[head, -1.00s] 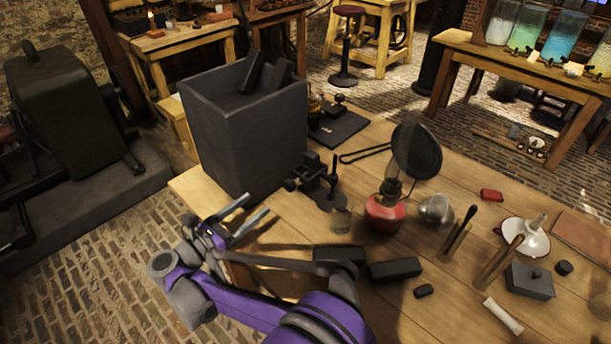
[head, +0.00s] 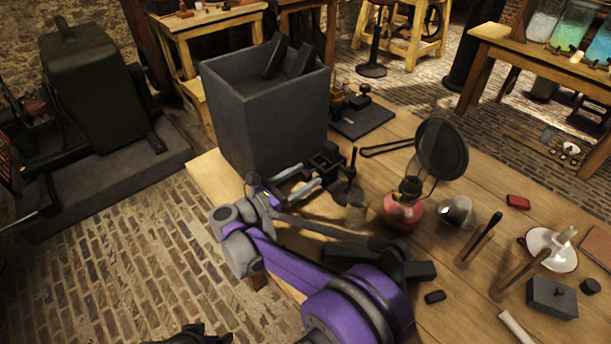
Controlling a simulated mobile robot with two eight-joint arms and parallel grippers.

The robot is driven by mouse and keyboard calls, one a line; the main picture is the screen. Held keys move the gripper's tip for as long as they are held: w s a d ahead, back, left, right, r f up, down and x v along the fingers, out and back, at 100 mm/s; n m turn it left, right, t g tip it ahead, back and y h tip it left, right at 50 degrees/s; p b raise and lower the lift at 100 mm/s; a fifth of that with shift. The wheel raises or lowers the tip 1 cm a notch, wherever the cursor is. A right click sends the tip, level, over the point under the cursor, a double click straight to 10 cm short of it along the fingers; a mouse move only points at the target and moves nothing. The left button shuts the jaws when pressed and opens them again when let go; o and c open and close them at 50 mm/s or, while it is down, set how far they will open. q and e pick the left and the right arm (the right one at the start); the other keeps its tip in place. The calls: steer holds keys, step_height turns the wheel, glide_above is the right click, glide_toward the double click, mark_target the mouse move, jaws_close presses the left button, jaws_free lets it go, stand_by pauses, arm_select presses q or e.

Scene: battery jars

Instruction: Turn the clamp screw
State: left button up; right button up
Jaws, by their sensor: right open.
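The dark metal clamp (head: 328,160) stands on the wooden bench beside the tall grey box. A thin upright rod (head: 353,162) rises at its right side. I cannot make out which part is the screw at this size. My right gripper (head: 311,175) is open, its two pale fingers pointing up and right at the clamp's near left side. The fingertips are very close to the clamp, and I cannot tell whether they touch it. Nothing shows between the fingers. My left gripper is not clearly in view.
The grey box (head: 262,120) stands close behind the gripper. A glass beaker (head: 357,213), a red lamp (head: 403,210) and a round dark disc (head: 442,150) stand right of the clamp. Dark blocks lie partly behind my right arm. The bench's left corner is bare.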

steer(key=shift+w+d, duration=0.25)
steer(key=shift+d, duration=0.15)
jaws_close()
stand_by(0.4)
steer(key=shift+n+p, duration=0.3)
steer(key=shift+n, duration=3.1)
jaws_free()
